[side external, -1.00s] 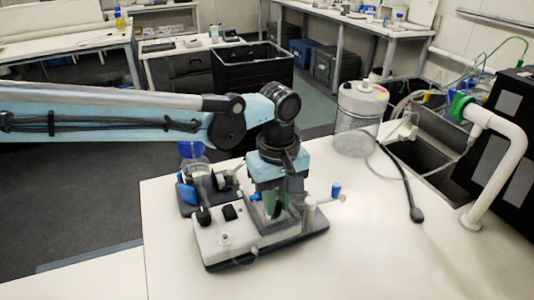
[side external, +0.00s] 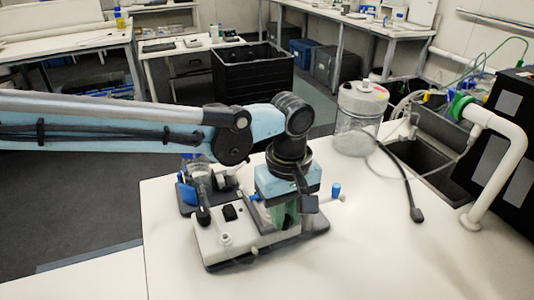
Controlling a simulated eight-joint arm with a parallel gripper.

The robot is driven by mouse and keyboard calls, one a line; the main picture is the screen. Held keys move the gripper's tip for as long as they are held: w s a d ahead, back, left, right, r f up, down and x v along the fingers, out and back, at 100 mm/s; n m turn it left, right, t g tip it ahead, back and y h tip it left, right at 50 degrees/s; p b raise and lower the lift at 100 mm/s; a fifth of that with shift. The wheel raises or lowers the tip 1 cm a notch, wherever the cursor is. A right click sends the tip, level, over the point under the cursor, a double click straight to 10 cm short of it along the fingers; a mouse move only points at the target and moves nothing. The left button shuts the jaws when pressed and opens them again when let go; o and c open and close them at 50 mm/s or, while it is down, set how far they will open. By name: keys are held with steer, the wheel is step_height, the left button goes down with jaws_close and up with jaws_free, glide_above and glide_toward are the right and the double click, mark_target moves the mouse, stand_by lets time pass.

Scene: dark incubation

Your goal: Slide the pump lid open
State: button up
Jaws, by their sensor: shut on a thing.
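The pump (side external: 230,241) is a white, low device on a dark base, standing on the white bench. My gripper (side external: 287,220) points down over the right part of the pump. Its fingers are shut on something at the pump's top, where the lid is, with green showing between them. The gripper body hides most of the lid, so how far it is open cannot be told.
A bottle with a blue cap and a blue-and-dark device (side external: 187,192) stand close behind the pump at left. A clear jar with a white lid (side external: 358,115), a black hose (side external: 408,190), a sink (side external: 440,150) and a white pipe (side external: 500,160) are at right. The front bench is clear.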

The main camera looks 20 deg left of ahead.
steer(key=shift+s+d, duration=0.1)
steer(key=o, duration=0.6)
steer(key=shift+w+a, duration=2.2)
steer(key=shift+r, duration=0.1)
steer(key=shift+r, duration=2.15)
